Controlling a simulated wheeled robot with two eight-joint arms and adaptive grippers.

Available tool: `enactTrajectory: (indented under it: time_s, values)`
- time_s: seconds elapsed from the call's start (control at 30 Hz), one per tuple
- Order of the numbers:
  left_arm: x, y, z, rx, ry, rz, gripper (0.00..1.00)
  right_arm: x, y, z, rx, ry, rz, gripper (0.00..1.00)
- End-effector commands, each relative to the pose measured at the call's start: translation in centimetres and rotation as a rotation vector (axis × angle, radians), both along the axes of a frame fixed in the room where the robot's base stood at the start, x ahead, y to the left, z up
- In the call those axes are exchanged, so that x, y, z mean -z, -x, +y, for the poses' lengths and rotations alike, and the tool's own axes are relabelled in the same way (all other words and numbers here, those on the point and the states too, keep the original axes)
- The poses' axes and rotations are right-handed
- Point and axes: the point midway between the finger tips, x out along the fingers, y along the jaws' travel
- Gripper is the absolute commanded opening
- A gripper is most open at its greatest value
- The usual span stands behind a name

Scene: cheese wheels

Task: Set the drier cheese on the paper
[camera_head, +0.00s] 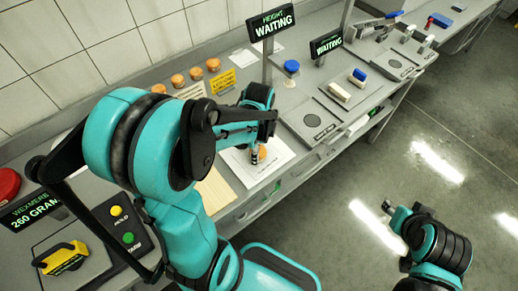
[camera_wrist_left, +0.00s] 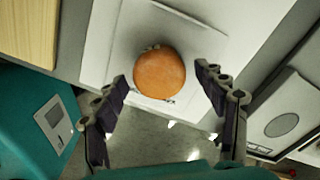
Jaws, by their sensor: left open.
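An orange cheese wheel (camera_head: 262,153) sits on the white paper (camera_head: 244,168) on the counter, partly hidden by my left gripper in the head view. In the left wrist view the cheese (camera_wrist_left: 160,74) lies on the white paper (camera_wrist_left: 122,45), between the spread fingers. My left gripper (camera_head: 254,148) is open just over it; its fingers (camera_wrist_left: 161,78) appear on either side with gaps to the cheese. Several more orange cheese wheels (camera_head: 196,73) stand in a row at the back by the wall. My right gripper (camera_head: 392,209) is low over the floor, its jaws too small to read.
A yellow card (camera_head: 222,81) stands near the row. A scale display (camera_head: 34,208) reads 260 GRAM. Two signs read WAITING, one headed HEIGHT (camera_head: 270,22). A wooden board (camera_head: 214,190) lies left of the paper. A blue-topped tool (camera_head: 291,68) and white blocks (camera_head: 339,91) stand to the right.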

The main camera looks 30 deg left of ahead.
Motion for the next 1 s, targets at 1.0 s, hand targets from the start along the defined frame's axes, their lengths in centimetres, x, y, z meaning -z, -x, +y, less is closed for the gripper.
enactTrajectory:
  time_s: [1.0]
  values:
    - [-13.8,1.5,-1.8,-0.273,0.0,-0.134,0.71,-4.3,0.0,0.0,0.0,0.0,0.0,0.4]
